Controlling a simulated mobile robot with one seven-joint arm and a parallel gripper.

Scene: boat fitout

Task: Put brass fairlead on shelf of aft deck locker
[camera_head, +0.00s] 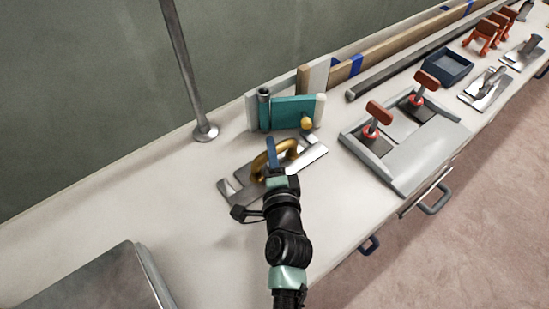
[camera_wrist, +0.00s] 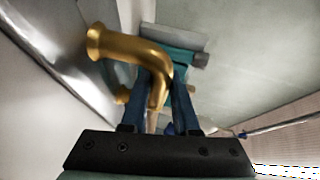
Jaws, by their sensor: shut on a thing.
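The brass fairlead is a curved golden piece (camera_head: 287,147) in the head view, over or on a flat silvery metal plate (camera_head: 312,153) on the white counter. I cannot tell whether it touches the plate. My gripper (camera_head: 271,152) is shut on it. In the wrist view the bent brass fairlead (camera_wrist: 120,46) with its flared end is between the two blue fingers of my gripper (camera_wrist: 164,82). No locker shelf can be made out with certainty in either view.
A teal block (camera_head: 288,112) with a brass knob stands just behind. A steel post (camera_head: 187,75) rises at the left. A grey panel with red-handled levers (camera_head: 410,150) lies to the right. A grey metal lid (camera_head: 95,280) is at lower left. The counter between is clear.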

